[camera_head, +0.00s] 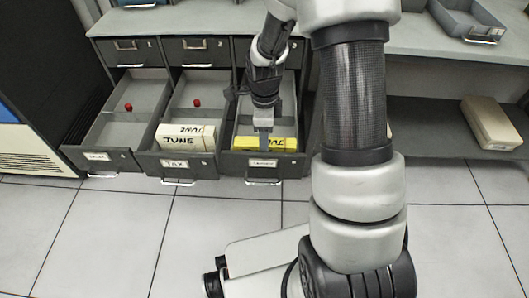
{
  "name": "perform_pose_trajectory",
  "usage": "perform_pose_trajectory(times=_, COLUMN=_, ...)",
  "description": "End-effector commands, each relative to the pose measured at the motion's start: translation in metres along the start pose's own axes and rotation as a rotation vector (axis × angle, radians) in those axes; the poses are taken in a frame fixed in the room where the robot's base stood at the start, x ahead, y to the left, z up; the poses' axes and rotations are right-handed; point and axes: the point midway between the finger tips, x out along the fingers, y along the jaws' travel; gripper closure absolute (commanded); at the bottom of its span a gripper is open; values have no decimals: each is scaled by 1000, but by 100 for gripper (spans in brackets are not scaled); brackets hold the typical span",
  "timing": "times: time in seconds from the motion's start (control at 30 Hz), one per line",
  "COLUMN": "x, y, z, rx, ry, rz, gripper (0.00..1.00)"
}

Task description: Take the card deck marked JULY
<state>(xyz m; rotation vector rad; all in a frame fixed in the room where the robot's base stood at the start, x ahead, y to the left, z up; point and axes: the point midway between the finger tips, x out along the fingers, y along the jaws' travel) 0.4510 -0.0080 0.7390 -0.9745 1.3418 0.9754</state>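A yellow card deck (284,145) lies in the front part of the open right drawer (263,166). Black lettering shows on its top, but it is partly covered and I cannot read it fully. My gripper (264,146) points down into this drawer, with its fingers at the yellow deck. The fingers show edge-on, so I cannot tell whether they are open or shut, or whether they touch the deck. A white deck marked JUNE (187,140) lies in the front of the open middle drawer (176,166).
The open left drawer (102,160) holds a red knob-like item (128,107); another (197,103) is in the middle drawer. A grey tray (468,22) stands on the right counter, and a beige box (490,124) on the shelf below. The tiled floor (120,235) in front is clear.

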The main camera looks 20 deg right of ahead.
Motion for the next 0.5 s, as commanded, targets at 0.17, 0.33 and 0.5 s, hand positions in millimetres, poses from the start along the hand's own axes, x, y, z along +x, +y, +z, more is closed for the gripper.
perform_pose_trajectory(times=0.17, x=6, y=0, z=0, rx=1, ry=0, rz=-1, gripper=50)
perform_pose_trajectory(times=0.33, x=6, y=0, z=0, rx=0, ry=0, rz=-1, gripper=64)
perform_pose_trajectory(times=0.5, x=6, y=0, z=0, rx=0, ry=0, rz=-1, gripper=92)
